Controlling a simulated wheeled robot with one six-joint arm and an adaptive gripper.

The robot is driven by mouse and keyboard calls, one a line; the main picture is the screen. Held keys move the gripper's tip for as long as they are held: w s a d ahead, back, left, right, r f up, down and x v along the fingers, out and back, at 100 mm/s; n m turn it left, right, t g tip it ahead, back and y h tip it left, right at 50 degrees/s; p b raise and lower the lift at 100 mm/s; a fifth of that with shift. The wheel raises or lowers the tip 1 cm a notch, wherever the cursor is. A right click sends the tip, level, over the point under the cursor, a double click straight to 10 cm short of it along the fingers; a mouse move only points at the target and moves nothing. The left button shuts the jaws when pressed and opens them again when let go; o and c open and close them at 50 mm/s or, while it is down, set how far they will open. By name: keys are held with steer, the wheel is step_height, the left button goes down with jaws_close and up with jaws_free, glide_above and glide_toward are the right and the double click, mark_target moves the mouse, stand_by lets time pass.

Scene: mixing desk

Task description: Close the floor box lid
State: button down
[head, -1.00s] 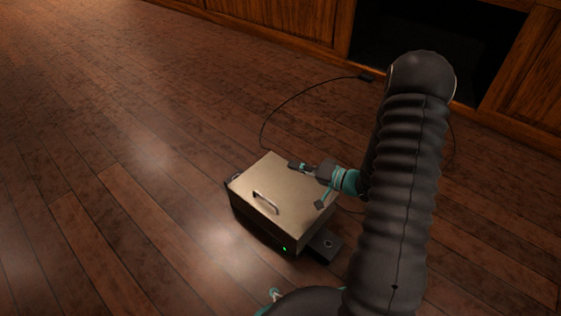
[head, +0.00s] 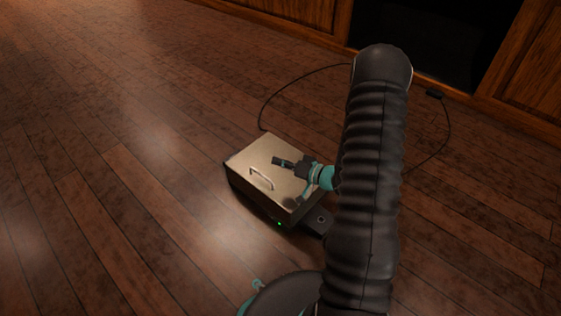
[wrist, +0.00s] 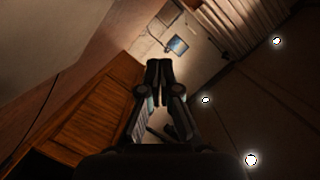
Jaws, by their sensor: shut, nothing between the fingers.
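The floor box (head: 244,189) stands on the wooden floor with a green light on its front side. Its pale metal lid (head: 262,154) lies flat across the top, with a raised handle (head: 262,177) near its left front edge. I see no gap under the lid along the visible edges. My gripper (head: 276,160) is shut and empty, over the right half of the lid. I cannot tell whether it touches the lid. In the wrist view the gripper's fingers (wrist: 158,66) are together, and no box shows there. My arm hides the lid's right corner.
A small dark pedal-like block (head: 318,221) sits on the floor at the box's right front. The floor to the left is clear.

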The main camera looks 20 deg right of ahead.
steer(key=s+d+r, duration=0.4)
steer(key=s+r, duration=0.2)
steer(key=s, duration=0.2)
steer(key=shift+s+d+r+p, duration=0.2)
steer(key=shift+s+d+p, duration=0.05)
steer(key=shift+d+p, duration=0.1)
